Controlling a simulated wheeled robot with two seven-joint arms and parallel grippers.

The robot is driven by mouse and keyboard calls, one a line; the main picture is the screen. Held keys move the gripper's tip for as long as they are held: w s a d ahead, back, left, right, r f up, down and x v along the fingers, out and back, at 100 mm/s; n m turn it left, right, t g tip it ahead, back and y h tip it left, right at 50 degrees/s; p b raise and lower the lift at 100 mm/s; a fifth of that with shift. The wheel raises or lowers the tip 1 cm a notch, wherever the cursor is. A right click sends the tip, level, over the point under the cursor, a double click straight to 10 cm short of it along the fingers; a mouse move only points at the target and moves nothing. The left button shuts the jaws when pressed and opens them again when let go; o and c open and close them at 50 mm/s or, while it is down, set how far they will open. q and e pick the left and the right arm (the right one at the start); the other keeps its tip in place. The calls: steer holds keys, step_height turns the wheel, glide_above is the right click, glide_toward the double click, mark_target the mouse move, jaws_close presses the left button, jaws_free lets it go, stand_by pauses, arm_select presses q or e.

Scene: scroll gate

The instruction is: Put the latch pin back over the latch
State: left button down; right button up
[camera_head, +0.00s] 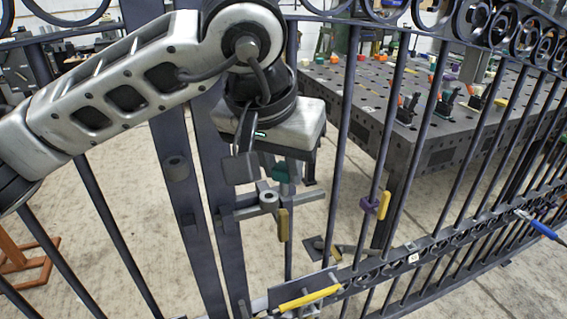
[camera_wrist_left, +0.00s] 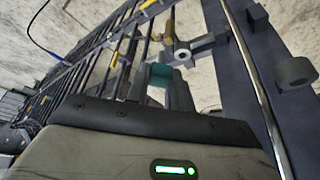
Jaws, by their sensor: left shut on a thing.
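My left gripper (camera_head: 268,170) comes in from the left and points down in front of the gate's dark upright bars. It is shut on a small teal piece (camera_head: 280,172), which looks like the grip of the latch pin; the teal also shows between the fingers in the left wrist view (camera_wrist_left: 160,75). The pin's lower end is hard to make out. Just below the fingers is the latch (camera_head: 240,209), a grey bar with a round, hollow barrel (camera_head: 268,197). The barrel also shows beyond the teal piece in the left wrist view (camera_wrist_left: 182,54). My right gripper is not in view.
A yellow handle (camera_head: 283,225) hangs beside the barrel. A round boss (camera_head: 176,168) sits on the left gate post. A purple and yellow clip (camera_head: 376,205) is on a bar. A perforated workbench (camera_head: 430,135) stands behind the gate.

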arm_select(q)
steer(key=shift+w+a+f, duration=0.1)
steer(key=shift+w+a, duration=0.05)
steer(key=shift+w, duration=0.25)
steer(key=shift+w+a+f, duration=0.3)
steer(key=shift+w+f, duration=0.15)
steer(key=shift+w, duration=0.5)
steer(key=shift+w+a+f, duration=0.3)
steer(key=shift+w+f, duration=0.1)
steer(key=shift+w, duration=0.55)
steer(key=shift+w+a+f, duration=0.3)
steer(key=shift+w+f, duration=0.15)
steer(key=shift+w, duration=0.5)
steer(key=shift+f+b, duration=0.3)
steer(key=shift+f, duration=0.5)
steer(key=shift+s+a, duration=0.1)
steer(key=shift+s, duration=0.05)
steer(key=shift+f+b, duration=1.4)
steer(key=shift+b, duration=0.2)
